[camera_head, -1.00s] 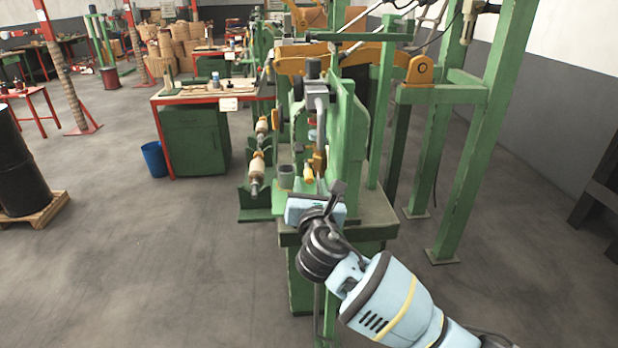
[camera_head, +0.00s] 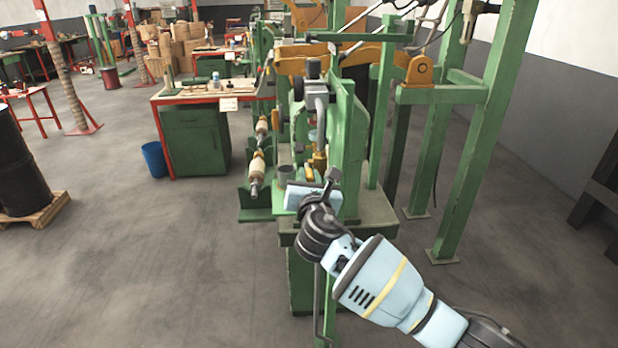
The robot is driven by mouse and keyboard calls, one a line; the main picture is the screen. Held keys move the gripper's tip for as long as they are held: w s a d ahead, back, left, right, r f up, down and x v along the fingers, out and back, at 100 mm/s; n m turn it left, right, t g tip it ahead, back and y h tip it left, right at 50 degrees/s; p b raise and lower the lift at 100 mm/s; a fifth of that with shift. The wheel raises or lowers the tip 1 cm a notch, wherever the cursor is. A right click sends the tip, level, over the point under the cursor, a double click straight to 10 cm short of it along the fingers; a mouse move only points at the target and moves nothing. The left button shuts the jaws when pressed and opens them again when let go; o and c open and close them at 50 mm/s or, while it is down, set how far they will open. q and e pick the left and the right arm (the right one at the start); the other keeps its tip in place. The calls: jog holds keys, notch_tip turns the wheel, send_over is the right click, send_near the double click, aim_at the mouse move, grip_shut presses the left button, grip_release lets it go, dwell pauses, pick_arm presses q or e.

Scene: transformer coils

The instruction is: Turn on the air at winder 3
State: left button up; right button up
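The green winder (camera_head: 350,140) stands in the middle of the view, with a grey air unit (camera_head: 314,70) and a grey pipe running down its front. A small yellow and brass fitting (camera_head: 319,160) shows low on it, just above my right gripper. My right gripper (camera_head: 328,182) is at the front end of the winder, over its bed. It overlaps the lower part of the fittings in the view; I cannot tell whether it touches them. Its fingers are seen from behind, so their opening is unclear. No number on the winder is readable. My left gripper is out of view.
A green cabinet bench with a red edge (camera_head: 195,96) and a blue bin (camera_head: 154,159) stand to the left. Green posts (camera_head: 478,140) rise to the right. A black drum (camera_head: 20,170) stands on a pallet at far left. The floor at front left is clear.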

aim_at(307, 162)
grip_shut()
jog(key=shift+w+r+g, duration=0.15)
jog(key=shift+r+g, duration=0.75)
jog(key=shift+g, duration=0.4)
jog(key=shift+w+r+g, duration=0.25)
jog(key=shift+r+g, duration=0.3)
jog(key=shift+g, duration=0.55)
jog(key=shift+w+r+g, duration=0.25)
jog(key=shift+r+g, duration=0.25)
jog(key=shift+g, duration=0.6)
